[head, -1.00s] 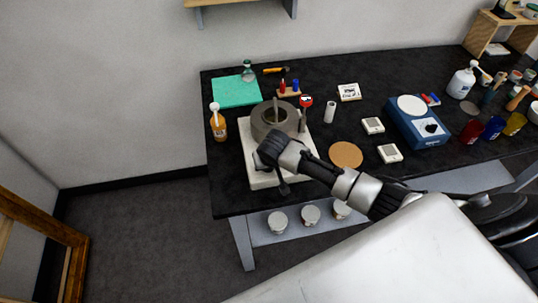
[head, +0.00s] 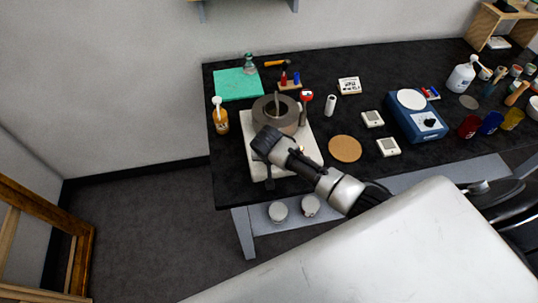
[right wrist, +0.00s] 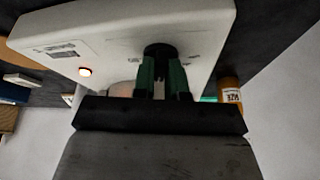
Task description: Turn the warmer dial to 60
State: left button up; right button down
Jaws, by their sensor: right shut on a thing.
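The warmer (head: 309,138) is a white, flat-topped unit near the table's front edge, with a grey round pot (head: 288,112) on it. In the right wrist view the warmer (right wrist: 120,30) shows its white front face with a dark round dial (right wrist: 159,50). My right gripper (right wrist: 161,76) has its green-sided fingers shut on the dial. The fingers cover part of the dial, and its pointer and scale cannot be read. In the head view my right gripper (head: 269,183) is at the warmer's front, and the arm hides the dial. My left gripper is not in view.
An orange light (right wrist: 85,72) glows on the warmer's face. An amber bottle (head: 221,120) stands left of the warmer. A round cork mat (head: 345,149) and a blue device (head: 416,120) are to the right. Metal tins (head: 278,211) sit on the shelf below.

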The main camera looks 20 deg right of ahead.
jog(key=shift+s+f, duration=0.1)
jog(key=c, duration=1.2)
grip_release()
jog(key=shift+o, duration=0.2)
jog(key=b+v, duration=0.1)
jog(key=v, duration=0.9)
jog(key=shift+r, duration=0.35)
